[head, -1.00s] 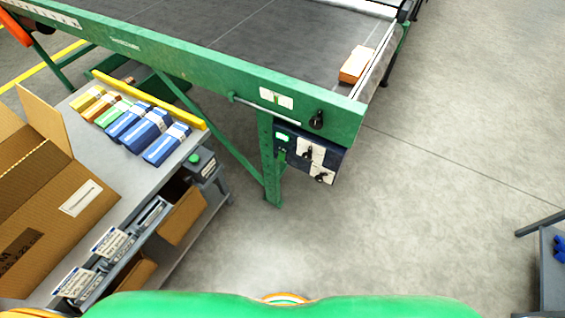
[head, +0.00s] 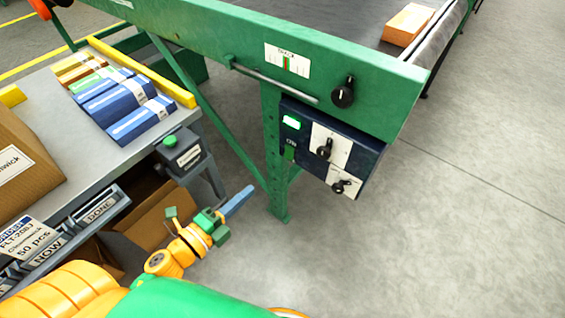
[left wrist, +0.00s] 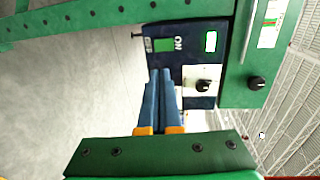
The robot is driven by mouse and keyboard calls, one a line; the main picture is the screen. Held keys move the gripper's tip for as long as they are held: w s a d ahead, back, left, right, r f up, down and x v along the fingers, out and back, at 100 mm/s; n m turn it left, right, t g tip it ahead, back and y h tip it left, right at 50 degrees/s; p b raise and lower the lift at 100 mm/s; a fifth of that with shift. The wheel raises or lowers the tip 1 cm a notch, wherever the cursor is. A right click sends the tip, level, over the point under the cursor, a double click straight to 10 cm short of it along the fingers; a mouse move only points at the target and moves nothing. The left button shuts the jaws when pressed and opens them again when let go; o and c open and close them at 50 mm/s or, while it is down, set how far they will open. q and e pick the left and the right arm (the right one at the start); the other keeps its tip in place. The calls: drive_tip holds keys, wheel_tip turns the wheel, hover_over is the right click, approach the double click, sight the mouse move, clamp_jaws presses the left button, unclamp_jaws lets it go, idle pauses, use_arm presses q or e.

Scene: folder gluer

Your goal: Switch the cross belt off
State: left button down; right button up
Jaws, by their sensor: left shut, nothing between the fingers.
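The cross belt (head: 345,22) runs in a green frame across the top of the head view, with an orange carton (head: 407,24) on it. A dark blue control box (head: 366,160) hangs below the frame. It has a lit green lamp (head: 291,122), a green switch (head: 289,152) and two black knobs on white plates. The left wrist view shows the lamp (left wrist: 210,41) and the green switch (left wrist: 163,44) marked ON. My left gripper (head: 248,191) is shut and empty, left of and below the box. Its blue fingers (left wrist: 160,75) point towards the box. My right gripper is not in view.
A grey bench (head: 52,97) at left carries blue, green and orange cartons and a brown box (head: 22,165). A small box with a green button (head: 171,141) sits at its edge, near my left arm. The floor at right is clear.

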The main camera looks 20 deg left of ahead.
sight(288, 156)
use_arm(q)
drive_tip(key=x, duration=1.2)
drive_tip(key=shift+w+d+f+b, duration=0.1)
drive_tip(key=shift+w+d+b, duration=0.05)
drive_tip(key=shift+w+b, duration=0.2)
drive_tip(key=shift+w+d, duration=0.2)
drive_tip(key=shift+w, duration=0.3)
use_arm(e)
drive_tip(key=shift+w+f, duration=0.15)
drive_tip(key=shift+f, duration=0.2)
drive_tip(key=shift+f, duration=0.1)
